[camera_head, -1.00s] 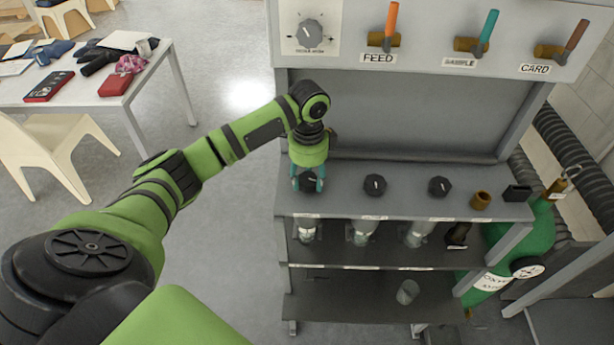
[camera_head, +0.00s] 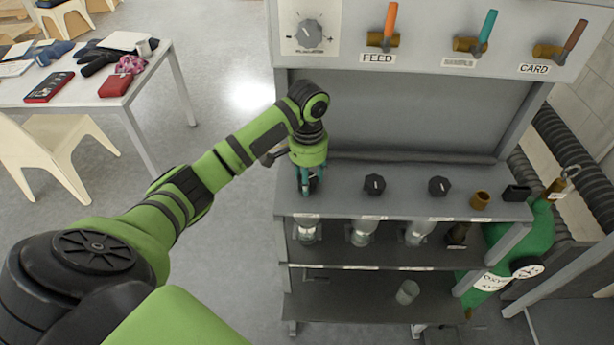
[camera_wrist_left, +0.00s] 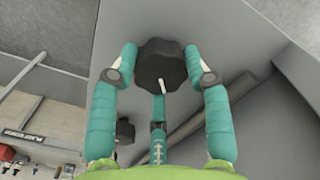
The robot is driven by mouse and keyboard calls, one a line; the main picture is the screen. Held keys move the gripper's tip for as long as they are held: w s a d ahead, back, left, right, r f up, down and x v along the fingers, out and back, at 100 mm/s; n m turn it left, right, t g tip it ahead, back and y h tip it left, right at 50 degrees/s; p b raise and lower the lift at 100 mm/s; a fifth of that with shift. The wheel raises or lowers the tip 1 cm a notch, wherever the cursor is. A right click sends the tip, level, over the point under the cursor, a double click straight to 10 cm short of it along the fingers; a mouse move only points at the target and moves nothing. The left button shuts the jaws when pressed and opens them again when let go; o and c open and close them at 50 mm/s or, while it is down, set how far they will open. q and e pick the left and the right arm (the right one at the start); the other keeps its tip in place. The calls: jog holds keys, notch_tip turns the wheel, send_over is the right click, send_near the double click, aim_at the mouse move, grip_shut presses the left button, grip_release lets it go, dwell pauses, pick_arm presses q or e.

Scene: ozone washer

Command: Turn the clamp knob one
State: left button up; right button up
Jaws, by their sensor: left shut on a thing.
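The leftmost clamp knob (camera_wrist_left: 160,64) is black and lobed, with a white pointer mark. It sits on the grey shelf (camera_head: 335,203). My left gripper (camera_head: 309,188) comes down over it from above, its teal fingers shut on its sides. The left wrist view shows the gripper (camera_wrist_left: 160,72) with a finger on either side of the knob. In the head view the fingers hide most of this knob. Two more black knobs stand in the same row, a middle one (camera_head: 375,184) and a right one (camera_head: 438,186), both with white marks. My right gripper is not in view.
Orange, teal and brown levers and a dial (camera_head: 309,34) are on the panel above. A green tank (camera_head: 525,248) stands at right.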

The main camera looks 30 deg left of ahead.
pick_arm(q)
jog(key=n, duration=0.7)
jog(key=shift+w, duration=0.1)
jog(key=n, duration=0.4)
jog(key=shift+a+r, duration=0.1)
jog(key=n, duration=0.3)
jog(key=shift+a+n, duration=0.1)
jog(key=shift+n, duration=0.2)
jog(key=n, duration=0.3)
jog(key=shift+n, duration=0.3)
jog(key=n, duration=0.3)
jog(key=shift+n, duration=0.4)
jog(key=n, duration=0.5)
jog(key=shift+n, duration=0.4)
jog(key=shift+s, duration=0.2)
jog(key=o, duration=1.1)
jog(key=shift+o, duration=0.2)
jog(key=shift+s+a, duration=0.1)
jog(key=shift+s, duration=0.05)
